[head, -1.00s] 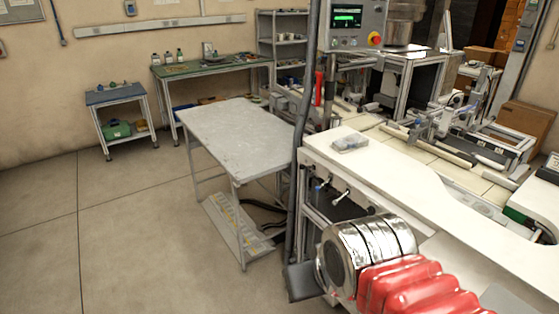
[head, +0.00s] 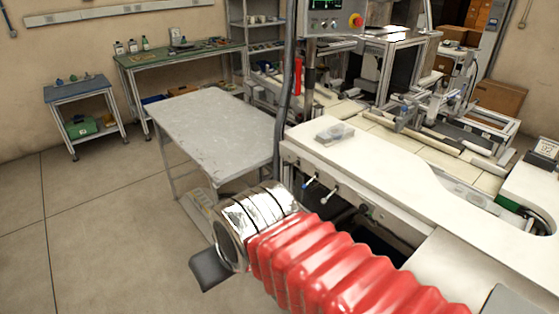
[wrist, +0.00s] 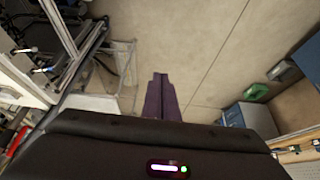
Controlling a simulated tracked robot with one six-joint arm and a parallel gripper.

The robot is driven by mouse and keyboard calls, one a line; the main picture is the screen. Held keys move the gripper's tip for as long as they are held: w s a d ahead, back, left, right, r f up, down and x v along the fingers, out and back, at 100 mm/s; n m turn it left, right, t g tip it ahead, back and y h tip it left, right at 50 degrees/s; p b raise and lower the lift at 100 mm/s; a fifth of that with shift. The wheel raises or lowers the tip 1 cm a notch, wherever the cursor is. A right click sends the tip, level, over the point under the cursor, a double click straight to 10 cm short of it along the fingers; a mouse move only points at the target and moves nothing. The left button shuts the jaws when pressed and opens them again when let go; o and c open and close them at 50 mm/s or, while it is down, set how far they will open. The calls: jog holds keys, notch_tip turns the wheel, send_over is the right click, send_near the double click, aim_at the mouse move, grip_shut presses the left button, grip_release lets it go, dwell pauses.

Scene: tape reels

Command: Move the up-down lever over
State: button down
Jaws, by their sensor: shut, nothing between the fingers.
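Two small levers stick out of the front panel of the white machine. My gripper (wrist: 159,78) shows there as dark fingers pressed together, empty, pointing over bare floor. It is well to the side of both levers and touches neither. In the head view my gripper (head: 210,270) is partly hidden behind my wrist.
The white machine counter (head: 400,180) fills the right side, with a small clear box (head: 335,132) on top. A grey metal table (head: 215,125) stands left of it, beyond my gripper. A blue-topped cart (head: 78,90) and a green-topped bench (head: 185,55) stand at the wall. Floor at left is clear.

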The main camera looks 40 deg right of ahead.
jog(key=shift+w, duration=0.1)
dwell(0.3)
jog(key=w+d+m+t+y, duration=0.1)
jog(key=w+d+m+y, duration=0.2)
jog(key=w+d+m, duration=1.1)
jog(key=w+d+f+m+t+h, duration=0.1)
jog(key=w+d+f, duration=0.1)
jog(key=d, duration=0.8)
jog(key=w+d+f+m+t+h, duration=0.1)
jog(key=w+d+f+t, duration=0.1)
jog(key=d, duration=0.8)
jog(key=w+d+f+m+t, duration=0.1)
jog(key=w+d+f, duration=0.1)
jog(key=d, duration=0.8)
jog(key=shift+w+d+m+h, duration=0.3)
jog(key=shift+w+h, duration=0.1)
jog(key=shift+w, duration=0.2)
